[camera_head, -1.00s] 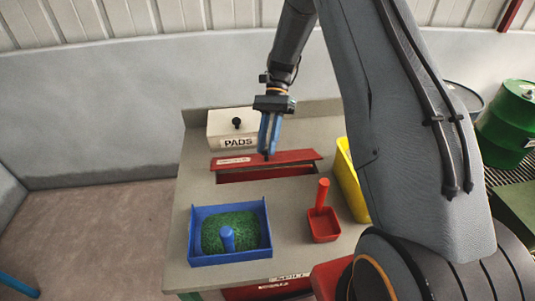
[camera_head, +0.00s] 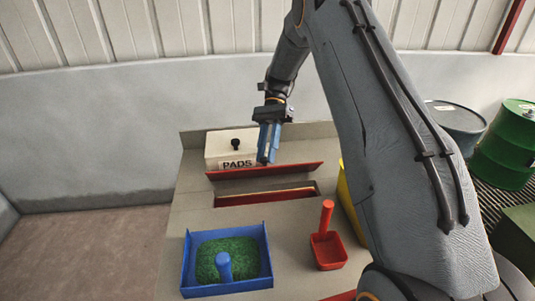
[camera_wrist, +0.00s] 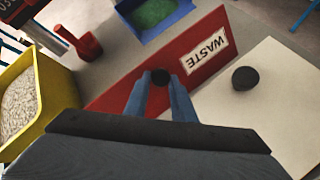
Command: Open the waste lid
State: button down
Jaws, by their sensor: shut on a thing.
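The red waste lid (camera_head: 285,171) is tilted up along the back of its slot in the bench top. The slot (camera_head: 265,197) in front of it is a dark, red-rimmed opening. In the wrist view the lid's label reads WASTE (camera_wrist: 206,50), and a black knob (camera_wrist: 160,77) stands on the lid. My gripper (camera_head: 266,157) has blue fingers pointing down at the lid. In the wrist view my gripper (camera_wrist: 160,90) is shut on the black knob, with one finger on each side of it.
A white PADS box (camera_head: 222,149) with its own black knob stands behind the lid. A blue tray (camera_head: 190,265) of green granules and a red scoop (camera_head: 328,249) sit in front of the slot. A yellow bin (camera_head: 350,205) is at the right.

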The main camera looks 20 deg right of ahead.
jog(key=shift+w+a+f, duration=0.15)
jog(key=shift+a+f, duration=0.15)
jog(key=shift+f, duration=0.05)
jog(key=c, duration=1.8)
grip_release()
jog(key=shift+c, duration=0.2)
jog(key=o, duration=0.3)
jog(key=shift+w+a+f, duration=0.1)
jog(key=shift+a, duration=0.05)
jog(key=shift+w+d+r, duration=0.1)
jog(key=shift+d+r, duration=0.1)
jog(key=b+v, duration=0.2)
jog(key=v, duration=0.4)
jog(key=shift+w+d+r, duration=0.25)
jog(key=shift+w+r, duration=0.15)
jog(key=shift+r, duration=0.1)
jog(key=s+r+p, duration=0.1)
jog(key=r+p, duration=0.5)
jog(key=s+r+p, duration=0.1)
jog(key=r+p, duration=0.2)
jog(key=shift+s+r, duration=0.2)
jog(key=shift+s, duration=0.1)
